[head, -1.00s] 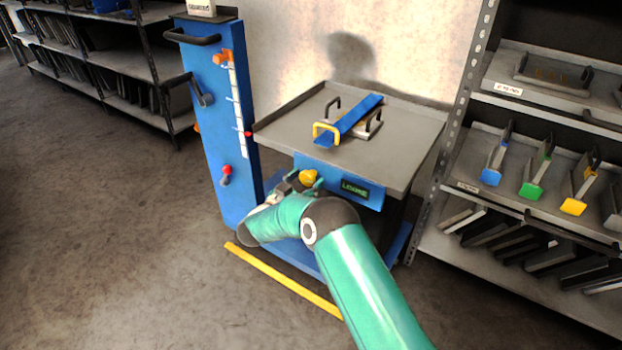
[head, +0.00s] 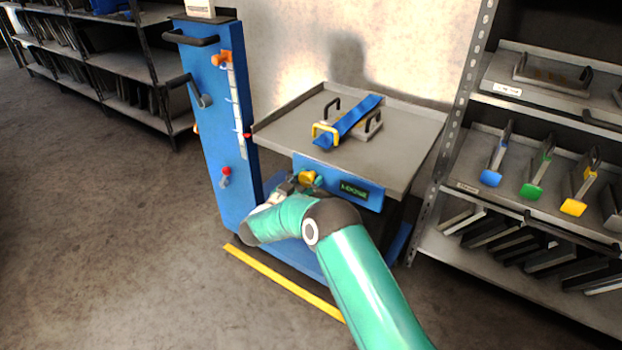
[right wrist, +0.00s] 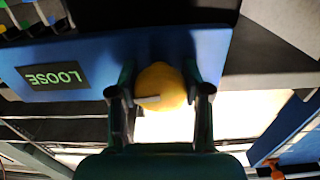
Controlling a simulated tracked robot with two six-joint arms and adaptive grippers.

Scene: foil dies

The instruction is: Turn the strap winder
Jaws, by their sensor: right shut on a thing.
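The strap winder is a yellow knob (head: 307,177) on the front blue panel (head: 366,196) of a cart. In the right wrist view the knob (right wrist: 162,78) is round with a pale bar across it. My right gripper (head: 300,183) is shut on the knob, one finger on each side. A display (right wrist: 53,77) beside the knob reads LOOSE, upside down in the right wrist view. My left gripper is out of view.
The grey cart top (head: 415,130) has a raised rim and is mostly bare. A blue column (head: 213,150) with handles and a scale stands at left. A rack (head: 455,165) with coloured-handled tools stands close at right. A yellow line (head: 285,282) marks the floor.

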